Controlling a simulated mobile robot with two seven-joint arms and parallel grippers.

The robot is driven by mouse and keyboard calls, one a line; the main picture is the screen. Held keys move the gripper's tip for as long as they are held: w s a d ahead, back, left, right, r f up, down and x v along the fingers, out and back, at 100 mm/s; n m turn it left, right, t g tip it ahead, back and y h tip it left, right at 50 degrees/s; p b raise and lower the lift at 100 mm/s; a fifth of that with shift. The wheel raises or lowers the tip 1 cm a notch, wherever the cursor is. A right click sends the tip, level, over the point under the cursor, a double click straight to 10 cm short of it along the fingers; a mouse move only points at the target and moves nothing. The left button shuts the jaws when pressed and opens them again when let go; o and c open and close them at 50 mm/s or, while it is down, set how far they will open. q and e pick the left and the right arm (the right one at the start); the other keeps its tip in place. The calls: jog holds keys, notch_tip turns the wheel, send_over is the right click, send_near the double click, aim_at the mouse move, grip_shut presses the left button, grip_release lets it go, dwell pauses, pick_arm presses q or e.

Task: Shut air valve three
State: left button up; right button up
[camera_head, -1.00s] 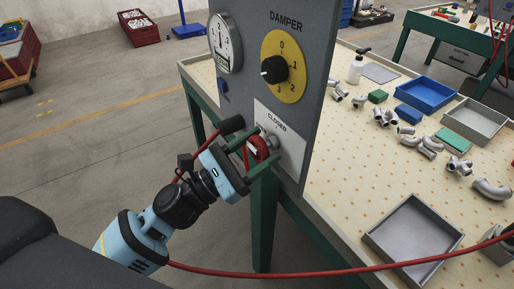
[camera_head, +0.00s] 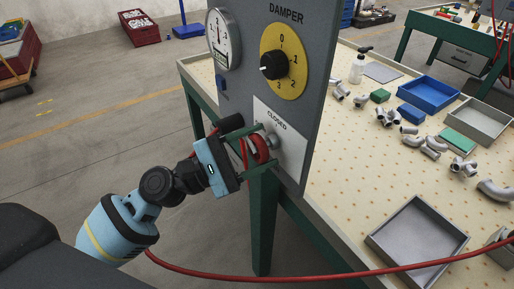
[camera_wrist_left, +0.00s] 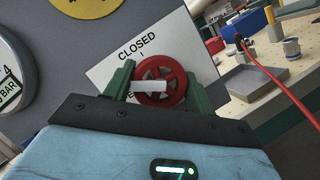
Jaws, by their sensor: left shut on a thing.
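The air valve's red handwheel (camera_head: 260,149) sits on the lower part of a grey upright panel, in front of a white placard (camera_head: 288,141) reading CLOSED. My left gripper (camera_head: 264,145) is shut on the handwheel, with one green finger on each side of the rim. The left wrist view shows the spoked wheel (camera_wrist_left: 174,91) between the fingers, with a white bar (camera_wrist_left: 149,86) across it lying nearly level in the picture. The lower lettering of the placard (camera_wrist_left: 133,53) is hidden behind the wheel and fingers. No valve number is readable. My right gripper is not in view.
Above the wheel are a black DAMPER knob (camera_head: 273,66) on a yellow dial and a round gauge (camera_head: 222,40). The bench (camera_head: 345,185) beside the panel holds trays and several metal fittings. A red hose (camera_head: 330,277) crosses the foreground.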

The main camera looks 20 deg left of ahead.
pick_arm(q)
jog(key=shift+m+g, duration=0.6)
jog(key=shift+m, duration=0.6)
jog(key=m+g, duration=0.1)
jog(key=m, duration=0.2)
jog(key=m+g+y, duration=0.1)
jog(key=m, duration=0.3)
jog(key=shift+r, duration=0.1)
jog(key=shift+m+g+y+p, duration=0.3)
jog(key=shift+m+y+p, duration=0.3)
jog(key=shift+m, duration=0.6)
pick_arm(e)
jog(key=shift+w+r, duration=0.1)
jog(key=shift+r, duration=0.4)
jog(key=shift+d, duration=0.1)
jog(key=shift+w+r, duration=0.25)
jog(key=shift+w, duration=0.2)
pick_arm(q)
jog(key=o, duration=1)
jog(key=shift+a, duration=0.1)
